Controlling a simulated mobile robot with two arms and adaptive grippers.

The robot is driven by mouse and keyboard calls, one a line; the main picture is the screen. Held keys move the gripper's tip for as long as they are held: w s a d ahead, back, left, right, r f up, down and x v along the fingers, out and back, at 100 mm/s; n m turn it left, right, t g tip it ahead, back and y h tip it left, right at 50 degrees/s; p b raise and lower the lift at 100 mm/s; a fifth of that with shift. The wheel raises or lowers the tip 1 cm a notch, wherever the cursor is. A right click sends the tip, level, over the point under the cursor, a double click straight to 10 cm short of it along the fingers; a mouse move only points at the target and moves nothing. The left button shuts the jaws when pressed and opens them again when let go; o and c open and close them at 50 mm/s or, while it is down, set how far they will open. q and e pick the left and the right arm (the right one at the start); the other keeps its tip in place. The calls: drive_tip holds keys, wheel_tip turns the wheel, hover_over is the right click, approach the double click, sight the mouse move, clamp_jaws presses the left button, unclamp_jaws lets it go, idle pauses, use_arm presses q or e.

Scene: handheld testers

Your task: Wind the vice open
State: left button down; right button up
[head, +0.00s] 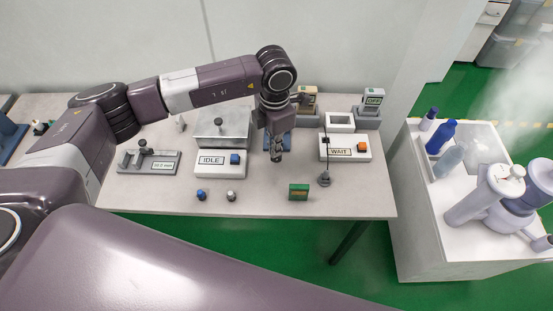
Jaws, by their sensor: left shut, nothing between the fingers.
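A grey fixture (136,160) with upright jaw-like blocks, a dark knob and a small mm readout sits at the left of the table; it may be the vice, but I cannot tell for sure. A blue block (267,141) stands partly hidden behind my left gripper. My left gripper (277,158) points down over the middle of the table, between the IDLE box and the WAIT box. Its fingers are shut and empty. Whether the fingertips touch anything below is unclear. My right gripper is not in view.
Around it stand the IDLE box (220,170), a grey plate stand (224,124), the WAIT box (345,157) and a probe (324,180). A green block (298,192) and two small knobs (201,195) lie near the front edge. A side bench (435,225) holds bottles.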

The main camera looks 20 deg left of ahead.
use_arm(q)
drive_tip(key=shift+w+r, duration=0.1)
drive_tip(key=shift+r, duration=0.1)
drive_tip(key=shift+w+d+b, duration=0.3)
drive_tip(key=shift+d+b, duration=0.1)
drive_tip(key=shift+d, duration=0.5)
drive_tip(key=shift+f, duration=0.25)
drive_tip(key=shift+a+r+b, duration=0.1)
drive_tip(key=shift+a+b, duration=0.1)
drive_tip(key=shift+b, duration=0.1)
drive_tip(key=shift+s+a, duration=0.1)
drive_tip(key=shift+a, duration=0.15)
idle(0.4)
drive_tip(key=shift+s+a+f+b, duration=0.3)
drive_tip(key=shift+a+b, duration=0.1)
drive_tip(key=shift+b, duration=0.25)
idle(0.5)
drive_tip(key=shift+r, duration=0.15)
